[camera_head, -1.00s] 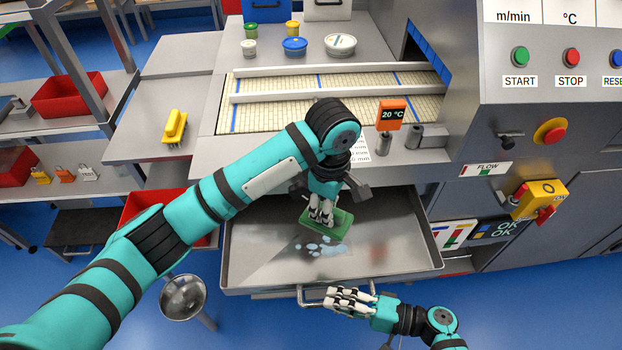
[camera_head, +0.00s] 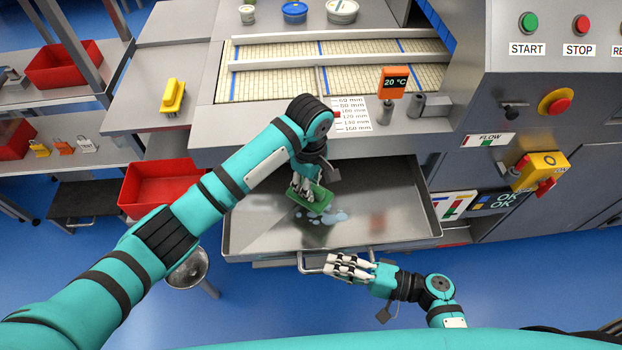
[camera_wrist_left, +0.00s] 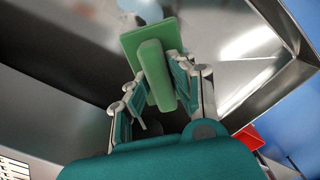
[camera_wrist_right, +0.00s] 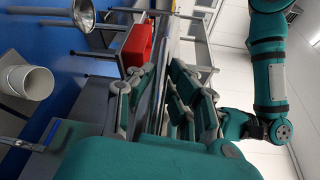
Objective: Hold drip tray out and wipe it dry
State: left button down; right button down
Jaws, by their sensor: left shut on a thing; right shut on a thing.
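The drip tray (camera_head: 400,205) is a shallow metal drawer, pulled out below the conveyor. Pale wet patches (camera_head: 336,217) lie on its floor. My left gripper (camera_head: 303,188) is shut on a green wiping pad (camera_head: 322,201) by its raised grip, over the tray's middle beside the wet patches. In the left wrist view the pad (camera_wrist_left: 154,72) sits between the fingers. I cannot tell whether the pad touches the floor. My right gripper (camera_head: 350,267) is shut on the tray's front bar handle (camera_head: 300,263); the fingers hide part of the bar.
A red tub (camera_head: 160,185) stands left of the tray. A round metal bowl on a stand (camera_head: 188,270) is partly behind my left arm. An orange 20 °C display (camera_head: 394,83) stands above the tray. A yellow-handled tool (camera_head: 173,96) lies on the left side table.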

aim_at(329, 191)
pick_arm(q)
notch_tip(329, 191, down, 4)
jog(key=shift+s+f, duration=0.1)
jog(key=shift+s, duration=0.05)
jog(key=shift+s+f, duration=0.2)
jog(key=shift+s, duration=1.5)
jog(key=shift+r, duration=0.1)
jog(key=shift+w, duration=1.8)
jog(key=d, duration=0.2)
jog(key=shift+s+d, duration=0.1)
jog(key=shift+d, duration=0.2)
jog(key=shift+s+d, duration=0.1)
jog(key=shift+d, duration=0.1)
jog(key=shift+s, duration=1.75)
jog(key=shift+w, duration=1.9)
jog(key=shift+d, duration=0.8)
jog(key=shift+s+d, duration=0.15)
jog(key=shift+d, duration=0.5)
jog(key=shift+s, duration=1.75)
jog(key=shift+w+a, duration=0.1)
jog(key=shift+w, duration=1.8)
notch_tip(329, 191, up, 8)
